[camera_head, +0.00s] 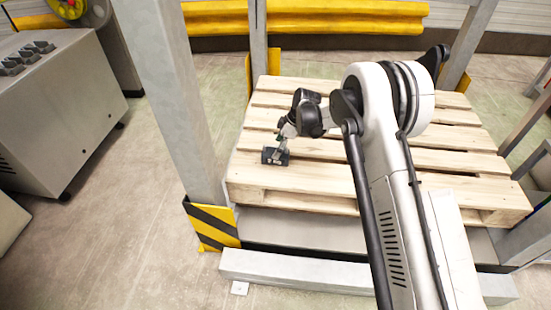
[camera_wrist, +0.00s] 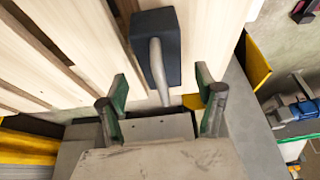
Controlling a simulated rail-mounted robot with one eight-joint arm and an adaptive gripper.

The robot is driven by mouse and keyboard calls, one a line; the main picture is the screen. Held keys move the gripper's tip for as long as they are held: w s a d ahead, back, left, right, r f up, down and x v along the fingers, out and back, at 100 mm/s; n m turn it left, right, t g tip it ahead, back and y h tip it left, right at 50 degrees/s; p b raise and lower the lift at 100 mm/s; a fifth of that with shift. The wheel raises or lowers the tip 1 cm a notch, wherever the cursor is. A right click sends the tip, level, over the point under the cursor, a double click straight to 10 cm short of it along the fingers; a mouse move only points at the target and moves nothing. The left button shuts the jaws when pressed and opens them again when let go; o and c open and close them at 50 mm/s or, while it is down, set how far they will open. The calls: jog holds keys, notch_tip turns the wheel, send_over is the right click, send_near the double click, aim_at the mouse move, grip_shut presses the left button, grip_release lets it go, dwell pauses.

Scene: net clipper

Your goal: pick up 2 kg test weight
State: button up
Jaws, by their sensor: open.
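The 2 kg test weight (camera_wrist: 170,22) is a dark block with a light grey handle (camera_wrist: 157,70) in the wrist view. In the head view the weight (camera_head: 270,156) is a small dark block on the wooden pallet (camera_head: 330,150), near its left front corner. My gripper (camera_wrist: 160,82) is open, with one green-padded finger on each side of the handle's near end. I cannot tell whether either finger touches it. In the head view my gripper (camera_head: 283,142) is right at the weight, and the fingertips are too small to make out.
The pallet has gaps between its planks. A grey post (camera_head: 165,90) with a yellow-black guard (camera_head: 211,227) stands close on the left. A grey beam (camera_head: 300,270) runs along the front. Yellow rails (camera_head: 340,17) lie behind. A grey cabinet (camera_head: 60,100) stands far left.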

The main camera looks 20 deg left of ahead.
jog(key=x, duration=0.1)
jog(key=b+x, duration=0.1)
jog(key=x, duration=0.1)
jog(key=b+x, duration=0.1)
jog(key=shift+d+f, duration=0.25)
jog(key=shift+f, duration=0.15)
jog(key=shift+r, duration=0.1)
jog(key=shift+c, duration=0.3)
grip_shut()
